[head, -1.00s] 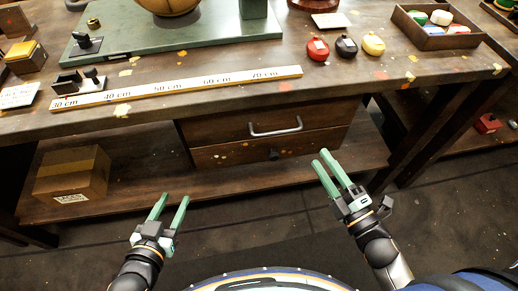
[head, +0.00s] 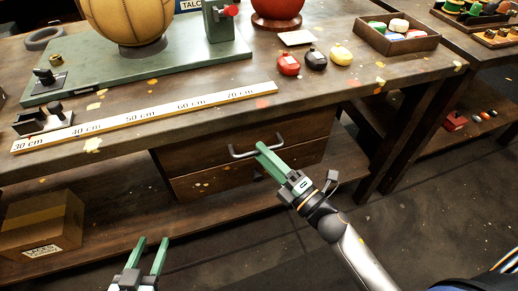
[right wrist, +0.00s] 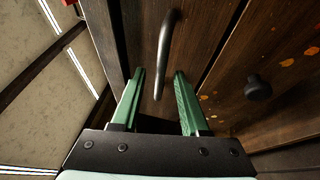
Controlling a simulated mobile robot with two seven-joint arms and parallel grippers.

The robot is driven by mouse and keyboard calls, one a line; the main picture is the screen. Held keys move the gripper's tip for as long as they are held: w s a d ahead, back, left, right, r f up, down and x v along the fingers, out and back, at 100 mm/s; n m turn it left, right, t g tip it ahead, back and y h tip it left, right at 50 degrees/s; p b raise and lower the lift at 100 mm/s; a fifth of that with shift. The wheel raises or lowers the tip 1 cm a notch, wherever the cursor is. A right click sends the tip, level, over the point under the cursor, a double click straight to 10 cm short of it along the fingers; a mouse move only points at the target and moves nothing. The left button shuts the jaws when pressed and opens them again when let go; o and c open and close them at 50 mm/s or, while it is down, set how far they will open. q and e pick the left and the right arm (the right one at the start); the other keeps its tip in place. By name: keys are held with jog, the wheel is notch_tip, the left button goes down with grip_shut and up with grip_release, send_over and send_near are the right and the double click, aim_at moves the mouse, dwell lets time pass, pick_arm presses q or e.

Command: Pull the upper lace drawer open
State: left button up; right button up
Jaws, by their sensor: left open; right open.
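The upper drawer (head: 302,138) sits under the workbench and looks closed, with a curved metal bar handle (head: 237,155) on its dark wood front. My right gripper (head: 262,148) is open at the handle, its green fingertips covering part of the bar. In the right wrist view the handle (right wrist: 168,45) runs lengthwise, its near end lying between the two open fingers (right wrist: 158,73). Contact with the bar cannot be told. My left gripper (head: 152,241) is open and empty, low in the head view and away from the drawer.
A lower drawer (head: 215,179) with a round knob (right wrist: 257,88) is directly below. A cardboard box (head: 42,222) stands on the low shelf at left. On the bench lie a ruler (head: 150,115), small pots (head: 315,61) and a tray (head: 431,41). Bench legs stand at right.

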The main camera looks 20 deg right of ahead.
jog(key=shift+x, duration=1.1)
jog(key=shift+c, duration=0.4)
grip_shut()
